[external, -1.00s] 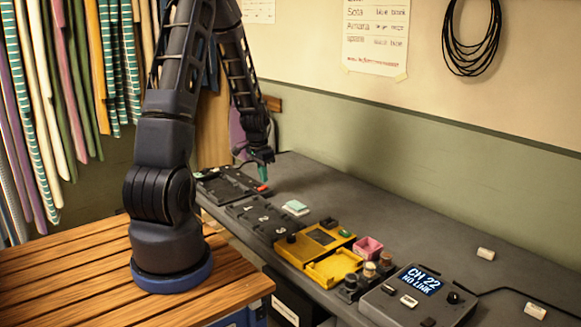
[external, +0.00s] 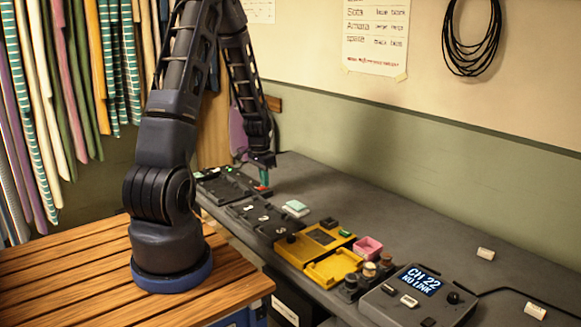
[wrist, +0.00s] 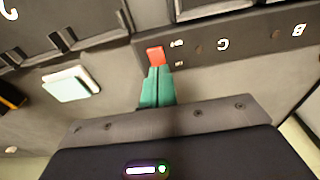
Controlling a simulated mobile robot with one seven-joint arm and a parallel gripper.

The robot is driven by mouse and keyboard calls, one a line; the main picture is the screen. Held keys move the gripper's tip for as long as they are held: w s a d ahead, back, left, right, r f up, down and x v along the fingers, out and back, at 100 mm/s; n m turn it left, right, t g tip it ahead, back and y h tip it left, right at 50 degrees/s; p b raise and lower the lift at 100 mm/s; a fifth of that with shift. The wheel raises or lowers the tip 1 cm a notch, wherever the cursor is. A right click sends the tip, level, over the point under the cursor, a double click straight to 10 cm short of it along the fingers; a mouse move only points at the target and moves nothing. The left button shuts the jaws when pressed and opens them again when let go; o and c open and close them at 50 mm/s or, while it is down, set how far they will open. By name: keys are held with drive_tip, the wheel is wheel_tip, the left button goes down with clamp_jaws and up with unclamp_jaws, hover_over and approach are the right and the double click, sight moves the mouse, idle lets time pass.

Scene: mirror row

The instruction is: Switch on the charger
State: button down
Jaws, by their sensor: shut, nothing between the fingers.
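The charger (external: 236,190) is the dark panel at the far end of the bench, and green lights show along its back edge in the external view. In the wrist view its dark face (wrist: 258,52) carries letters and has a red switch (wrist: 155,55) at its near edge. My gripper (external: 264,180) has teal fingers and is over the charger's right end. In the wrist view the shut fingers (wrist: 157,75) are right at the red switch, partly overlapping it; I cannot tell whether they touch it. Nothing shows between them.
A numbered dark panel (external: 245,222) lies nearer along the bench, with a pale green and white block (external: 296,208) beside it. A yellow unit (external: 290,250), a pink box (external: 368,247) and a grey CH 22 display box (external: 440,300) follow. The bench's back right is mostly clear.

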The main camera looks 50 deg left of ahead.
sight(259, 188)
drive_tip(key=shift+s, duration=0.1)
drive_tip(key=shift+s+r, duration=0.1)
drive_tip(key=shift+s, duration=0.65)
wheel_tip(259, 188, up, 14)
drive_tip(key=s, duration=0.2)
idle(0.6)
drive_tip(key=shift+w, duration=0.1)
drive_tip(key=shift+w, duration=0.65)
drive_tip(key=f, duration=0.4)
drive_tip(key=w+f, duration=0.1)
drive_tip(key=f, duration=0.4)
drive_tip(key=w+f, duration=0.1)
drive_tip(key=f, duration=0.4)
